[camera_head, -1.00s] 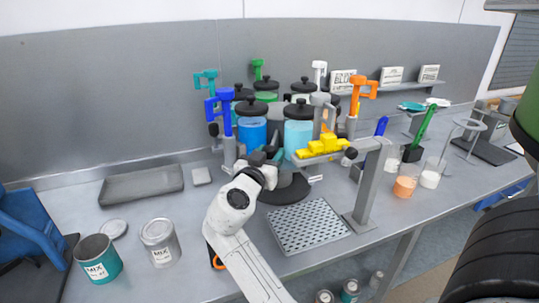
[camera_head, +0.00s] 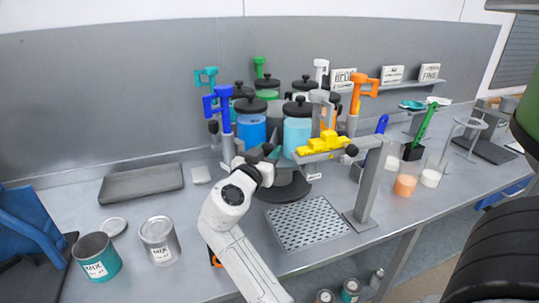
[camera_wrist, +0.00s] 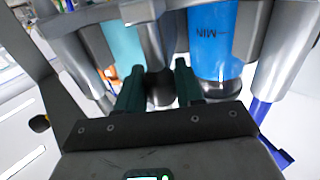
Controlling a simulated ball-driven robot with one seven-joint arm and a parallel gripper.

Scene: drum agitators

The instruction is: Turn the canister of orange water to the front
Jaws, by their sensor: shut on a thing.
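A rotating stand of lidded canisters stands at the back of the bench on a dark round base (camera_head: 288,190). A blue canister (camera_head: 251,128) and a light blue canister (camera_head: 297,137) face the front, with green behind. A small orange patch (camera_head: 330,104) shows behind the light blue canister, beside an orange upright (camera_head: 361,92); I cannot tell if it is the orange water. My gripper (camera_head: 268,160) reaches in low at the stand's front. In the wrist view its teal fingers (camera_wrist: 160,86) are shut on a grey post (camera_wrist: 156,58) between the light blue and blue canisters.
A post with a yellow piece (camera_head: 325,144) and a perforated drip tray (camera_head: 307,222) stand right of my arm. Two MIX cans (camera_head: 97,258) and a grey tray (camera_head: 141,184) lie left. Beakers (camera_head: 405,185) stand right.

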